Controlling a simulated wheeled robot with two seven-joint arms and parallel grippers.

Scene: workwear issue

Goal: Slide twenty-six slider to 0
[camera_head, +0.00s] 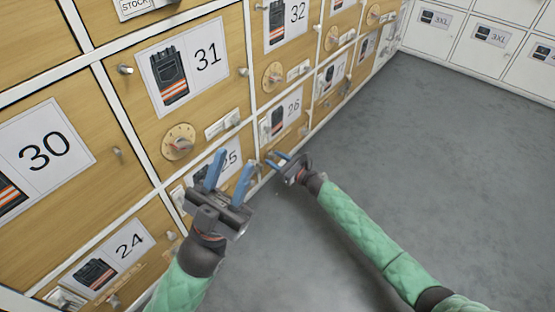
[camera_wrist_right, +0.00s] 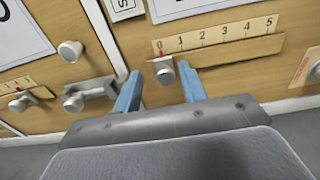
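The 26 door, with its number card (camera_head: 281,117), is low in the middle of the head view. My right gripper (camera_head: 276,158) is at its lower edge and hides what lies behind. In the right wrist view, a slider knob (camera_wrist_right: 164,72) hangs under a wooden scale (camera_wrist_right: 218,38) marked 0 to 5. Its red pointer is at the 0 mark. My right gripper (camera_wrist_right: 160,72) is open, with a blue finger on each side of the knob; contact cannot be told. My left gripper (camera_head: 231,170) is open and empty before the 25 door.
Doors 30 (camera_head: 45,150), 31 (camera_head: 208,55), 24 (camera_head: 130,243) and 32 (camera_head: 297,12) surround it, with knobs and dials. The wrist view shows another slider (camera_wrist_right: 22,101) and a latch (camera_wrist_right: 90,90) at left. Grey floor (camera_head: 430,150) is clear at right.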

